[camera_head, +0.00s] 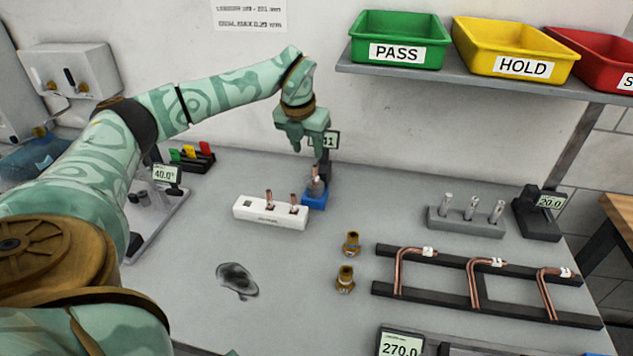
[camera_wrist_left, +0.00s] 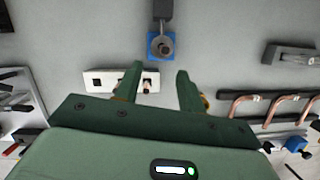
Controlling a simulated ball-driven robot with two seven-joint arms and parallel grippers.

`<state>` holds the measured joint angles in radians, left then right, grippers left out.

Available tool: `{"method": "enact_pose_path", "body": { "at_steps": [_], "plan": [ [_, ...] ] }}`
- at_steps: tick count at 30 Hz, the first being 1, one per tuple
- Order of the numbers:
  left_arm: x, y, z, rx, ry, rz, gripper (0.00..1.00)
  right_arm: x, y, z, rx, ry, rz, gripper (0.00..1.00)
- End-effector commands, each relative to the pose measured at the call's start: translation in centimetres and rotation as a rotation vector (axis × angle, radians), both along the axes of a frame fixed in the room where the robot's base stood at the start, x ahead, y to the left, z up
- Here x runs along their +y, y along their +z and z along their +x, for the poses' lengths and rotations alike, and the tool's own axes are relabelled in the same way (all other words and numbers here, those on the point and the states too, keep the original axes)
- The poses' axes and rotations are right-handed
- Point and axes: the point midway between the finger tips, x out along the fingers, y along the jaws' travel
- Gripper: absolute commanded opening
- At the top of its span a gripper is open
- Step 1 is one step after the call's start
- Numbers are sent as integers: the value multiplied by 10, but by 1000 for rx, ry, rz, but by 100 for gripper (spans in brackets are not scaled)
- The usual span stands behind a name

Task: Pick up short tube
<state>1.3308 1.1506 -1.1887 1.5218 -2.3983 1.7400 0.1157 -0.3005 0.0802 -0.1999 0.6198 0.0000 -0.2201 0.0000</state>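A white block (camera_head: 270,213) on the bench holds two short copper tubes (camera_head: 294,203) upright. The block also shows in the left wrist view (camera_wrist_left: 96,82), partly hidden by a finger. A blue-based fixture (camera_head: 314,201) stands just right of it, with a short copper-coloured piece at its top; from above the fixture (camera_wrist_left: 153,45) shows a round grey part. My right gripper is not in view.
Two brass fittings (camera_head: 346,279) stand near the middle. A black rack (camera_head: 485,286) with bent copper tubes lies right of them. A grey block (camera_head: 465,222) with metal pins is at the right. Shelf bins, including a green bin (camera_head: 398,40), hang above. A dark stain (camera_head: 237,280) marks the left front.

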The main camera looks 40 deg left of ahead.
Motion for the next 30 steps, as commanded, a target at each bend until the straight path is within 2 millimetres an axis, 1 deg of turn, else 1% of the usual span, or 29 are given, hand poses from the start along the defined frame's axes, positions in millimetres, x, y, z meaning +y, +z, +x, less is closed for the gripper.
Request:
{"method": "enact_pose_path", "body": {
  "at_steps": [1, 3, 6, 11, 14, 18, 21, 23, 28, 29, 30],
  "plan": [
    [1, -16, 3, 4, 0, 0, 40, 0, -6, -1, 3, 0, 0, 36],
    [2, -30, 7, 3, 1, 0, 40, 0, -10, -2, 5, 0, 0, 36],
    [3, -43, 11, 1, 0, 1, 40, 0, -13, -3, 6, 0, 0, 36],
    [4, -51, 14, -1, 1, 1, 40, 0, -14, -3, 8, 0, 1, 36],
    [3, -59, 17, 0, 0, 1, 40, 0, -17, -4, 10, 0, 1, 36],
    [-1, -83, 25, 3, -1, 0, 40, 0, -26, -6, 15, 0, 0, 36],
    [1, -97, 28, 2, 0, 0, 40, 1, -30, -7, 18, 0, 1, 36],
    [2, -100, 29, 1, 0, 1, 40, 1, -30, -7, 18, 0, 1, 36],
    [2, -98, 29, -1, 1, 0, 40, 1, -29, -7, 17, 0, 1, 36],
    [2, -98, 29, -1, 1, 0, 34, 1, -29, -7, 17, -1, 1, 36],
    [2, -98, 29, -1, 1, 0, 23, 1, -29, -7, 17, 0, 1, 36]
  ]
}}
